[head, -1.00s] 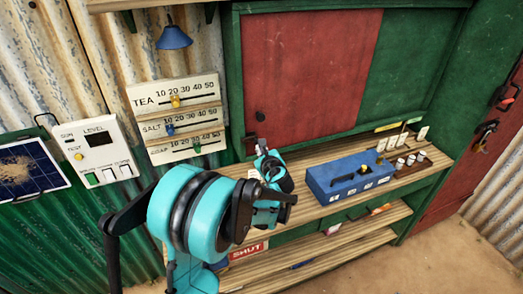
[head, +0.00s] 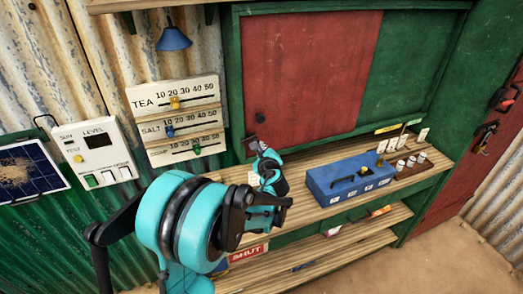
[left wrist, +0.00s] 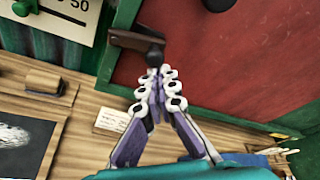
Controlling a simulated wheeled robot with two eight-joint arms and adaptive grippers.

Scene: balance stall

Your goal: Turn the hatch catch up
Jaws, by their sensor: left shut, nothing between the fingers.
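The red hatch panel (head: 305,75) sits in a green frame. The catch (head: 250,146), a small dark brown bar, is at the panel's lower left edge. In the left wrist view the catch (left wrist: 132,41) lies roughly sideways across the panel's edge, with a dark round part at its right end. My left gripper (head: 262,149) is at the catch; its fingers are shut and empty. In the left wrist view my left gripper's tips (left wrist: 158,72) are just below the catch's right end; I cannot tell whether they touch. My right gripper is not in view.
Below the hatch is a wooden counter (head: 310,211) with a blue box (head: 350,178) and small white cups (head: 405,163) to the right. A slider board (head: 175,118) and a level panel (head: 97,150) are on the left wall. A dark knob (head: 260,118) is on the hatch.

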